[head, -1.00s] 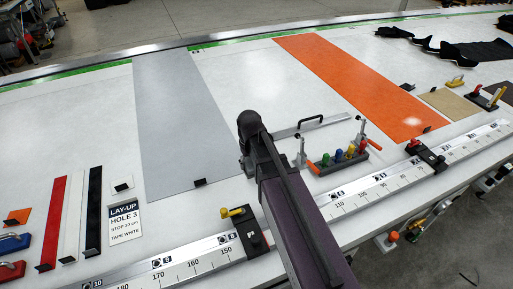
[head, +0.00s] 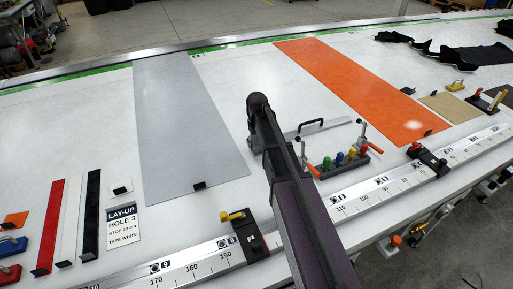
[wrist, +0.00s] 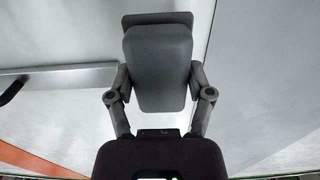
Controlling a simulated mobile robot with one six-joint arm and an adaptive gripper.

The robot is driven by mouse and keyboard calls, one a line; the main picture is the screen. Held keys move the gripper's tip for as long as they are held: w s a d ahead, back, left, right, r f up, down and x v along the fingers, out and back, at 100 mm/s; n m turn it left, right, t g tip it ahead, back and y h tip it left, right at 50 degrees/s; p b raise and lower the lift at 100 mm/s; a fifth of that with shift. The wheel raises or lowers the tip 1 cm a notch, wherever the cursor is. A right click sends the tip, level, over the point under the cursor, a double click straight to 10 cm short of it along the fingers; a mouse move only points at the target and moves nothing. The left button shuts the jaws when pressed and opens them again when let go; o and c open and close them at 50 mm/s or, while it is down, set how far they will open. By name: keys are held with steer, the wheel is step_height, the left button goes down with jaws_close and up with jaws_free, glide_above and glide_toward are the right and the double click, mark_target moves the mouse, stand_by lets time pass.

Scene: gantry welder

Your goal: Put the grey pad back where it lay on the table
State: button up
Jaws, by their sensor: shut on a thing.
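In the wrist view my gripper (wrist: 158,82) is shut on the grey pad (wrist: 158,62), a dark grey block with rounded lower corners and a flat lip at its top edge. One finger lies on each side of it. The white table (wrist: 75,115) shows beneath, and I cannot tell the pad's height above it. In the head view my arm crosses the middle of the table (head: 75,130), and it hides the gripper and the pad.
A light grey sheet (head: 180,120) lies left of my arm and an orange sheet (head: 350,85) right of it. A steel handled bar (head: 310,130) and a rack of coloured plugs (head: 340,162) sit close to the arm. A scale rail (head: 190,270) runs along the front.

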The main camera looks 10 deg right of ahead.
mark_target(257, 146)
stand_by(0.3)
steer(key=shift+w+d, duration=0.15)
steer(key=shift+w, duration=0.4)
steer(key=shift+w+d+f+b, duration=0.1)
steer(key=shift+w+f+b, duration=0.1)
steer(key=shift+f+b, duration=0.1)
steer(key=shift+s+f+b, duration=0.1)
steer(key=shift+f+b, duration=1.4)
steer(key=shift+b, duration=0.05)
steer(key=shift+f, duration=0.2)
steer(key=o, duration=1)
steer(key=shift+r, duration=0.3)
step_height(257, 146, up, 12)
steer(key=p, duration=1.2)
steer(key=shift+f, duration=0.1)
